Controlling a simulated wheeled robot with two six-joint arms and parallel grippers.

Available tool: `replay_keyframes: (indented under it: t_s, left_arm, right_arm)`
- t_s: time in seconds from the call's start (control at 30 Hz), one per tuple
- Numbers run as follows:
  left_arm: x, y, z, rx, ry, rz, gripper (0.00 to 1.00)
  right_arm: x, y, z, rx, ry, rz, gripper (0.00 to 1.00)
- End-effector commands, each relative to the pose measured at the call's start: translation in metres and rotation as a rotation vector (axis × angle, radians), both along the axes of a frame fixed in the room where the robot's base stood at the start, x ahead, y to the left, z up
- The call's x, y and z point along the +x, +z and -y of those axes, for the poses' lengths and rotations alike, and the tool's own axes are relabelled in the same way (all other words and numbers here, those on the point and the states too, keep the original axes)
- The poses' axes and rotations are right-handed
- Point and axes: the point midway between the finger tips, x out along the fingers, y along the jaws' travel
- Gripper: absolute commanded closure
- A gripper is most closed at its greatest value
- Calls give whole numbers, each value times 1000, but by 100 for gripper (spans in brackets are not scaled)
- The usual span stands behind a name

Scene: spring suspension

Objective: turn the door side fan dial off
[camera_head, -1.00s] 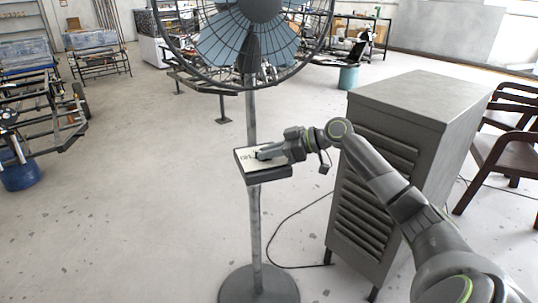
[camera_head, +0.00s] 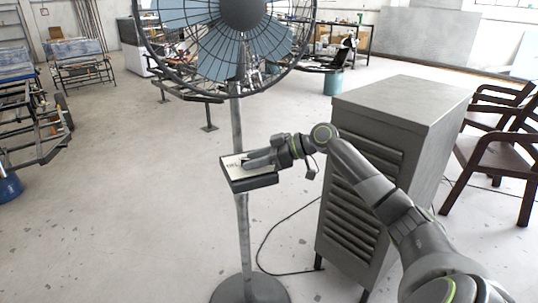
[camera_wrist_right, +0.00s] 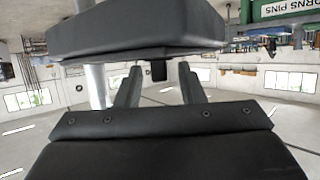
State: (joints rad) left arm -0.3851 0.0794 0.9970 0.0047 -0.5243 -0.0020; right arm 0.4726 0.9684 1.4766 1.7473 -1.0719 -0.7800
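The standing fan (camera_head: 243,90) is in the head view, with a dark control box (camera_head: 250,182) on its pole. The box has a pale labelled top panel (camera_head: 232,163). My right gripper (camera_head: 255,160) is over this panel and hides part of it, including the dial. In the right wrist view the box's dark body (camera_wrist_right: 135,30) fills the top. A small dark knob, seemingly the dial (camera_wrist_right: 158,71), sticks out from it. The fingers of my right gripper (camera_wrist_right: 159,88) stand apart on either side, with a gap showing around the knob. My left gripper is not in view.
A grey louvred cabinet (camera_head: 400,115) stands right of the fan, beside my right arm. Brown chairs (camera_head: 495,165) are at the far right. A cable (camera_head: 268,240) lies on the floor.

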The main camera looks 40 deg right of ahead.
Motion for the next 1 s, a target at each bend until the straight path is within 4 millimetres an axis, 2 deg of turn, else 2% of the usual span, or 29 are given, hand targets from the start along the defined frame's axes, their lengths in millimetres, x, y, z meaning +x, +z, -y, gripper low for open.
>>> replay_keyframes:
  t_s: [0.23, 0.67, 1.0]
  left_arm:
    - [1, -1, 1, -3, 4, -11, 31]
    - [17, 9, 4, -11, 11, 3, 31]
    - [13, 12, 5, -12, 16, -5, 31]
  right_arm:
    - [-19, 9, 19, -7, -3, -1, 65]
    - [-65, 36, 65, -6, -3, -5, 65]
    - [-94, 54, 93, -6, -3, -6, 65]
